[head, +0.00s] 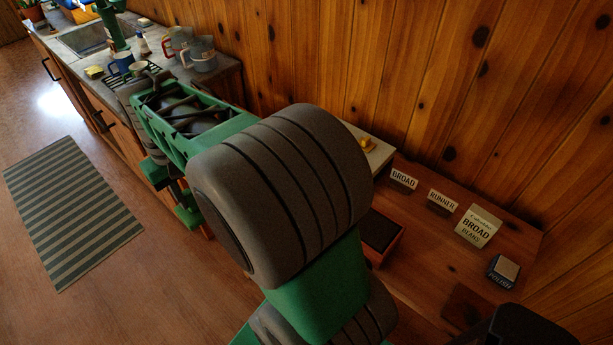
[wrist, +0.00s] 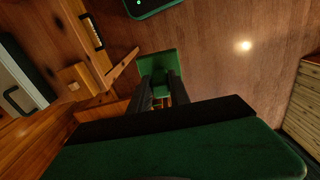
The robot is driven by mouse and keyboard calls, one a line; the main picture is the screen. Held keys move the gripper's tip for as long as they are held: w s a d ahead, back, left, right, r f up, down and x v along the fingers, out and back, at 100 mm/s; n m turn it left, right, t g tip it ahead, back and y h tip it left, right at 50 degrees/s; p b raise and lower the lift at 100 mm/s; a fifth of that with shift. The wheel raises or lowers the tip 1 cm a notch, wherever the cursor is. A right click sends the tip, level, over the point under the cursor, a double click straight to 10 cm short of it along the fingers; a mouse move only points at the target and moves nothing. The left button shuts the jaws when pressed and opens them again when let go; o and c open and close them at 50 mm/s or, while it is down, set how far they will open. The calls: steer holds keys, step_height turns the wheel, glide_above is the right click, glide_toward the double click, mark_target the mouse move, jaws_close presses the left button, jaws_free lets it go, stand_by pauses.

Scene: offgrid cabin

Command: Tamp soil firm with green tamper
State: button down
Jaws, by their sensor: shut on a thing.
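The green tamper (wrist: 157,62) shows in the wrist view as a flat green block beyond the fingertips. My gripper (wrist: 166,92) is shut on it; its two dark fingers stand on either side of a green part. A wooden tray with dark soil (head: 379,230) sits on the wooden table (head: 420,285), partly hidden behind my arm.
Small signs reading BROAD (head: 403,179) and RUNNER (head: 442,201), a broad beans packet (head: 478,226) and a polish box (head: 503,270) stand on the table. A counter (head: 225,75) with mugs and a sink is at the left. A striped rug (head: 70,210) lies on the floor.

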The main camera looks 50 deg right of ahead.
steer(key=s+d+m, duration=0.3)
steer(key=s+d, duration=0.5)
steer(key=d, duration=0.3)
steer(key=s+d+m, duration=0.3)
steer(key=s+d, duration=0.5)
steer(key=d, duration=0.2)
steer(key=s+d+m, duration=0.2)
steer(key=s, duration=0.7)
steer(key=s+d+m+b, duration=0.1)
steer(key=s+d+m, duration=0.1)
steer(key=s, duration=0.8)
steer(key=shift+d+r+m, duration=0.4)
steer(key=shift+d+r, duration=0.05)
steer(key=shift+d, duration=0.25)
steer(key=shift+a+f+b, duration=0.1)
steer(key=shift+f+b, duration=1.95)
steer(key=shift+f, duration=0.65)
